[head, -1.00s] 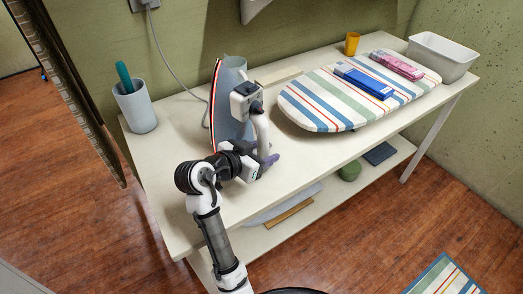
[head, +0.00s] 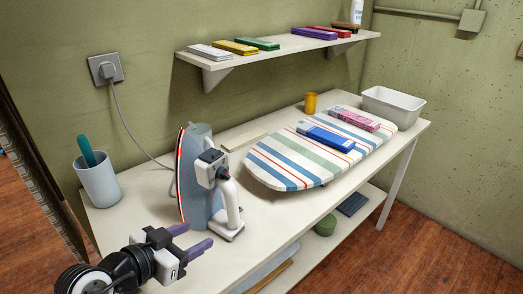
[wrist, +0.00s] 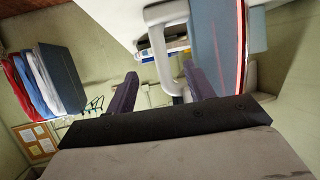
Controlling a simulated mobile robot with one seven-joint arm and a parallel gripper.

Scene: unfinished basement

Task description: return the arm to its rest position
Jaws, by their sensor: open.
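My gripper (head: 188,243) is in the lower left of the head view, over the front left part of the white table. Its two purple fingers are apart with nothing between them. The iron (head: 195,190) stands upright on its heel just beyond my gripper, apart from the fingers as far as I can tell. In the wrist view my gripper (wrist: 160,88) shows both fingers spread, with the iron's white handle (wrist: 163,50) beyond them. The rest of my arm is mostly out of the head view.
A cord runs from the iron to a wall outlet (head: 105,69). A wall shelf (head: 280,47) with several coloured boxes hangs above.

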